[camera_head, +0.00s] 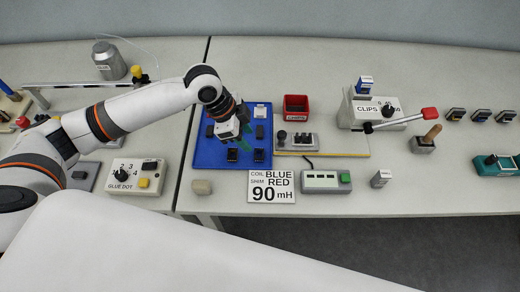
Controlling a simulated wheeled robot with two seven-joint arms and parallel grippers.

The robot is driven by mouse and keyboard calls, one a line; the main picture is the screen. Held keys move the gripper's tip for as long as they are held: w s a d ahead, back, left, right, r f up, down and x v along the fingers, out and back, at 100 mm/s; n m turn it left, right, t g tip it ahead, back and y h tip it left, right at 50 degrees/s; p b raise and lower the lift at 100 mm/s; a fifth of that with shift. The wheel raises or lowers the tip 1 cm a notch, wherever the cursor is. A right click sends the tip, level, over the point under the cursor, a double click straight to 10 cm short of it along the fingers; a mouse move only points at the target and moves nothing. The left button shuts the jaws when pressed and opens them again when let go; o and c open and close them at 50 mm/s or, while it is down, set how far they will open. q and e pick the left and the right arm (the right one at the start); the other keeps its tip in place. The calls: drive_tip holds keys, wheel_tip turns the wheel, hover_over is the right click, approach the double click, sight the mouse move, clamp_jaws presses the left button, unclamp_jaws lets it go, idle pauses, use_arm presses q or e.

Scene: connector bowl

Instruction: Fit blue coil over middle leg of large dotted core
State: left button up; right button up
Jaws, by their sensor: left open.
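My left gripper (249,134) reaches over the blue tray (205,154) from the upper left and points down. Its jaws are open, with green fingertips, and nothing shows clearly between them. Two small dark pieces, one on the left (232,155) and one on the right (258,155), lie on the tray just below the gripper. They may be core parts, but dots and legs are too small to make out. A blue and white piece (365,86) stands by the CLIPS station; I cannot tell whether it is the blue coil. My right gripper is not in view.
A red bin (296,106) stands right of the tray, behind a grey fixture (297,141). The CLIPS station (398,114) has a red-handled lever (428,114). A glue dot box (136,177) stands left.

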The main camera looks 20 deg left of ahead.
sight(260, 157)
use_arm(q)
drive_tip(key=shift+d+f, duration=0.3)
drive_tip(key=shift+f, duration=0.3)
drive_tip(key=shift+d+f, duration=0.15)
drive_tip(key=shift+f, duration=0.2)
drive_tip(key=shift+w+d+f+p, duration=0.2)
drive_tip(key=shift+f+p, duration=0.15)
drive_tip(key=shift+f, duration=0.3)
drive_tip(key=p+x, duration=0.1)
drive_tip(key=x, duration=0.2)
drive_tip(key=shift+a+f, duration=0.1)
drive_tip(key=shift+f, duration=0.65)
drive_tip(key=c, duration=0.7)
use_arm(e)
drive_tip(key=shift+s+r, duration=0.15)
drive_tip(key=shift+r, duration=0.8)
